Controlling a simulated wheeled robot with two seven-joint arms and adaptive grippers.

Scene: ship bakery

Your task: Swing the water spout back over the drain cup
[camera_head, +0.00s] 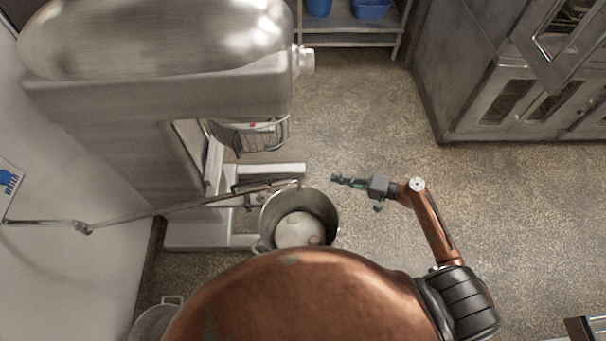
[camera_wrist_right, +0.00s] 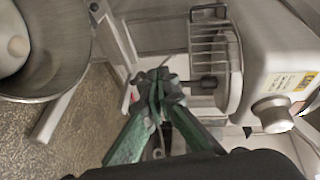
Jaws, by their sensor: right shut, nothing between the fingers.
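The water spout (camera_head: 180,207) is a thin jointed metal pipe. It runs from the white wall at left, through an elbow, to a tip above the far rim of the mixing bowl (camera_head: 336,219). My right gripper (camera_head: 337,179) is shut and empty, a short way right of the spout's tip and apart from it. In the right wrist view its green fingers (camera_wrist_right: 158,82) are together, and the bowl's rim (camera_wrist_right: 84,70) shows at left. I cannot make out the spout there. I cannot identify the drain cup for certain. My left gripper is not in view.
A large steel mixer (camera_head: 160,95) with a wire guard (camera_head: 262,136) stands behind the bowl; the guard (camera_wrist_right: 210,40) is also near my fingers in the wrist view. A metal pot (camera_head: 158,318) sits at bottom left. The floor right of the bowl is clear.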

